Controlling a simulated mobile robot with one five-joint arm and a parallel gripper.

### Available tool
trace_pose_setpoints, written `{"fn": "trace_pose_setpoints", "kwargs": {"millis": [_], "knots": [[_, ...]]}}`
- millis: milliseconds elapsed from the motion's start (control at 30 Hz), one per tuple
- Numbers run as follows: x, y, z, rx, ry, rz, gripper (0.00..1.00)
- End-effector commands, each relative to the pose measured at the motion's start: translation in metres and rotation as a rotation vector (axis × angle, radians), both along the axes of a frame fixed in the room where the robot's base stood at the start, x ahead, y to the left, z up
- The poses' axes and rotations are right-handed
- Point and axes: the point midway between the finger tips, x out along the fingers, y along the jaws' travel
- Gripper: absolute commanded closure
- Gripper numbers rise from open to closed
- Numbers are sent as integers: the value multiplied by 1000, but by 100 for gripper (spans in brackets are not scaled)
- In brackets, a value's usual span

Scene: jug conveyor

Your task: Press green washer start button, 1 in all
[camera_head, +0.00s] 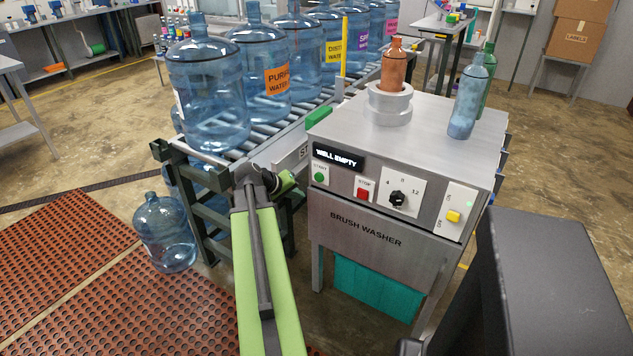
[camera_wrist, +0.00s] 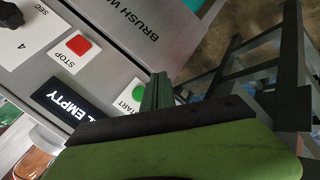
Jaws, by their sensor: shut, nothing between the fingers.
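The green start button (camera_head: 319,177) is a round knob on a white plate at the left end of the brush washer's (camera_head: 360,231) front panel. In the wrist view the green button (camera_wrist: 138,92) shows beside my finger, its right side partly covered. My gripper (camera_head: 291,184) is shut and empty, just left of the start plate in the head view. Its fingers (camera_wrist: 157,91) point toward the panel in the wrist view. I cannot tell whether they touch it. The display (camera_head: 338,158) above reads "WELL EMPTY".
A red stop button (camera_head: 363,194), black dial (camera_head: 398,198) and yellow switch (camera_head: 453,217) sit to the right. A brown bottle (camera_head: 393,65) stands in the washer's top ring; a blue bottle (camera_head: 466,100) stands nearby. The jug conveyor (camera_head: 256,146) lies left, with a jug (camera_head: 164,232) on the floor.

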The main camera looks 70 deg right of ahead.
Motion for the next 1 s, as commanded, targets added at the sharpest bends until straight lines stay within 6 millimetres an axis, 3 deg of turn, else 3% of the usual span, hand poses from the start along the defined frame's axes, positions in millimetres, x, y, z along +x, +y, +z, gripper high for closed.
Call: {"fn": "trace_pose_setpoints", "kwargs": {"millis": [300, 500, 1000], "knots": [[-12, -48, 0, -1, 0, -2, 100], [-17, -67, 0, 1, 0, -2, 100], [-20, -73, 0, 0, 0, -1, 100]]}}
